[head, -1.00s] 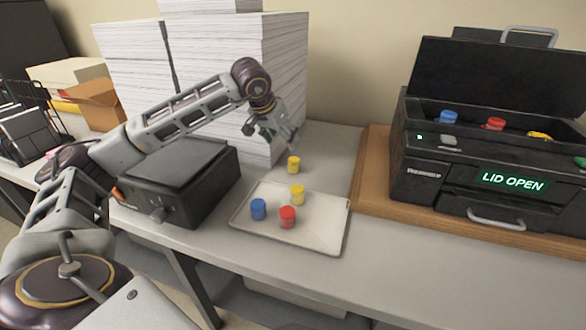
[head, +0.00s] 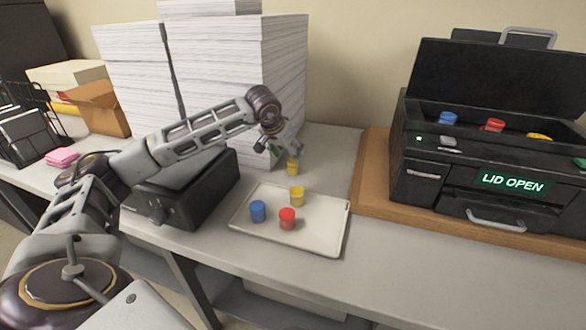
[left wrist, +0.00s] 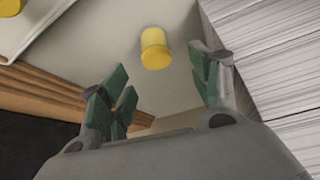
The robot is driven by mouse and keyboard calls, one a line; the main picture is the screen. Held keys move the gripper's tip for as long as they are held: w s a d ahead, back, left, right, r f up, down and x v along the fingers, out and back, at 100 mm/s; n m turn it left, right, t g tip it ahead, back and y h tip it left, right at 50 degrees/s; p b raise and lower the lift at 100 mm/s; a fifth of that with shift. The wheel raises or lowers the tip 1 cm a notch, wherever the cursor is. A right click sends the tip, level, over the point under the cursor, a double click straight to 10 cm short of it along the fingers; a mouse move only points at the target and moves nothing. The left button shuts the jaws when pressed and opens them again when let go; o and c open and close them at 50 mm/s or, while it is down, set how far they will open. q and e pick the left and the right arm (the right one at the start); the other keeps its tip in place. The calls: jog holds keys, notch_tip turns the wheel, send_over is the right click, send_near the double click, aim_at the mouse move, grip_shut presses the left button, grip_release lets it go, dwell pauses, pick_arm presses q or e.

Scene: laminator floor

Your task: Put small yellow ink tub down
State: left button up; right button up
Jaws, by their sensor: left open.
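A small yellow ink tub (head: 292,168) stands on the table behind the tray, near the paper stack; the left wrist view shows it whole (left wrist: 155,48). My left gripper (head: 281,152) is open just above and beside this tub, partly covering it in the head view. In the left wrist view, the tub is beyond the open fingers (left wrist: 160,88), not held. A second yellow tub (head: 297,196) stands on the tray (head: 325,235). My right gripper is not in view.
Blue (head: 258,211) and red (head: 287,218) tubs share the tray. A tall paper stack (head: 245,75) stands close behind my left gripper. A black box (head: 195,190) is left of the tray. The open-lidded laminator (head: 430,180) is at right on a wooden board (head: 372,190).

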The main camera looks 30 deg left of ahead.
aim_at(293, 167)
pick_arm(q)
jog(key=shift+w+f, duration=0.25)
jog(key=shift+f, duration=0.15)
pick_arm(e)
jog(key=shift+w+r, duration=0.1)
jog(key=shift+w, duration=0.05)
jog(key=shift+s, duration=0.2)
pick_arm(q)
jog(key=shift+w+f, duration=0.15)
jog(key=shift+f, duration=0.25)
jog(key=x, duration=0.3)
jog(key=shift+w+d+f, duration=0.15)
jog(key=shift+d+f, duration=0.05)
jog(key=shift+f, duration=0.1)
jog(key=shift+w+f, duration=0.15)
jog(key=shift+f, duration=0.15)
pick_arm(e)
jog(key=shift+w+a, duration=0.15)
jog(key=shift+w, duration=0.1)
